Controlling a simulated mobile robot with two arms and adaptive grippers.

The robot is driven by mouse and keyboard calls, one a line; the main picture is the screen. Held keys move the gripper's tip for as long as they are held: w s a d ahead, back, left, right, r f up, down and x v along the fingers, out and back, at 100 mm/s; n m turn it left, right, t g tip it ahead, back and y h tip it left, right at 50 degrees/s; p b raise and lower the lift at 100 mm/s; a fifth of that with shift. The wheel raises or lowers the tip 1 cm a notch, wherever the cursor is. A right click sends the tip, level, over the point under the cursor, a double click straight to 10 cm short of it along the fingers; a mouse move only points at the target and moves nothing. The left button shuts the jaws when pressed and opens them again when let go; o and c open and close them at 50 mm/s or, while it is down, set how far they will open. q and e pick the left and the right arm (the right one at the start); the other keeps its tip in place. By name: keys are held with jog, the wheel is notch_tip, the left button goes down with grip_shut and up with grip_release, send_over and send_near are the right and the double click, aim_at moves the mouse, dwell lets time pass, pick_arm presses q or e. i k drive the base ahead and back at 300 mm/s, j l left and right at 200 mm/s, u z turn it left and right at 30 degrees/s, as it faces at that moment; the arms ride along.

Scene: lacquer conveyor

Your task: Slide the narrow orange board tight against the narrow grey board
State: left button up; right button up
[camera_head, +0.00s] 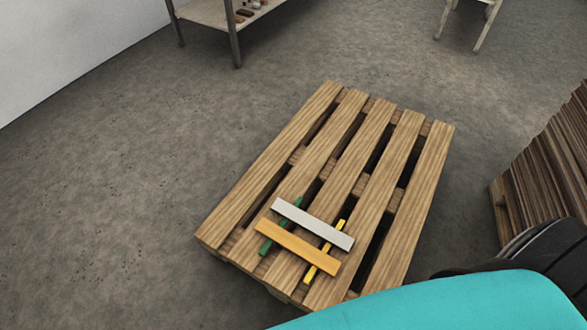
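The narrow orange board (297,248) lies near the front end of a wooden pallet (342,180). The narrow grey board (312,223) lies just beyond it, roughly parallel, with a gap between the two. Both boards lie across a green strip (267,245) at their left and a yellow strip (309,273) at their right. Neither of my grippers can be made out in the head view. A turquoise part with black pieces, probably mine, fills the lower right corner.
A stack of brown planks (545,165) stands at the right edge. A shelf table (222,14) with small items is at the top left, and a pale wooden-legged stand (487,25) at the top right. The concrete floor left of the pallet is clear.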

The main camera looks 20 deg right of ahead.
aim_at(329, 265)
jog(key=k+j+z, duration=0.1)
jog(key=z, duration=0.3)
jog(key=k+j+z, duration=0.15)
jog(key=z, duration=0.3)
